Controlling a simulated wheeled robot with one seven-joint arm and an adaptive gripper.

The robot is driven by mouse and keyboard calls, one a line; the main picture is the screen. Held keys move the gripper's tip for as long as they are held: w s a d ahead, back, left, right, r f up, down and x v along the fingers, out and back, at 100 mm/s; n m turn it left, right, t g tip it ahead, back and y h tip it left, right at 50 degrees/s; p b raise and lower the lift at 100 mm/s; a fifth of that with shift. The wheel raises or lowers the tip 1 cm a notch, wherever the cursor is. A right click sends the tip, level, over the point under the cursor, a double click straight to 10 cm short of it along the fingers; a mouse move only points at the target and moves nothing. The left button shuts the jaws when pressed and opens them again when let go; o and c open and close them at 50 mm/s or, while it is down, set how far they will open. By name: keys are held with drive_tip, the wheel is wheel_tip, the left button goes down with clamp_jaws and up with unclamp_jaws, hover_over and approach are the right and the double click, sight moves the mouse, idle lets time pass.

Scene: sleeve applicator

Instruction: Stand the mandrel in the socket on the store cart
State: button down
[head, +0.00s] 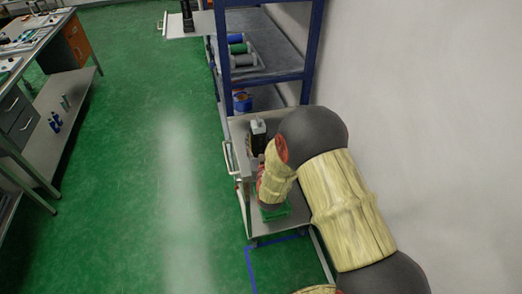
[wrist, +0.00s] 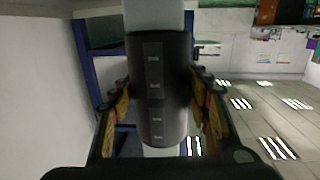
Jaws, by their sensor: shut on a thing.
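The mandrel (wrist: 163,90) is a dark cylinder with pale grey ends and small markings along its side. In the wrist view it stands between the two fingers of my gripper (wrist: 163,115), which is shut on it. In the head view a dark body with a pale grey top (head: 258,128), apparently the mandrel, shows upright over the store cart (head: 239,128). My arm hides my fingers and the mandrel's lower end there. I cannot make out the socket or tell whether the mandrel touches it.
A blue-framed shelf rack (head: 265,77) with spools stands just beyond the cart, and a white wall (head: 420,100) runs along the right. A green item (head: 276,213) shows at the cart's near end. A workbench (head: 45,45) stands left across open green floor.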

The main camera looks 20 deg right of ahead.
sight(261, 147)
drive_tip(key=shift+w+d+f, duration=0.2)
drive_tip(key=shift+d+f, duration=0.3)
drive_tip(key=shift+f+b, duration=0.75)
drive_tip(key=shift+f, duration=0.8)
drive_tip(key=shift+f, duration=0.2)
drive_tip(key=c, duration=0.9)
unclamp_jaws()
drive_tip(key=shift+r, duration=0.1)
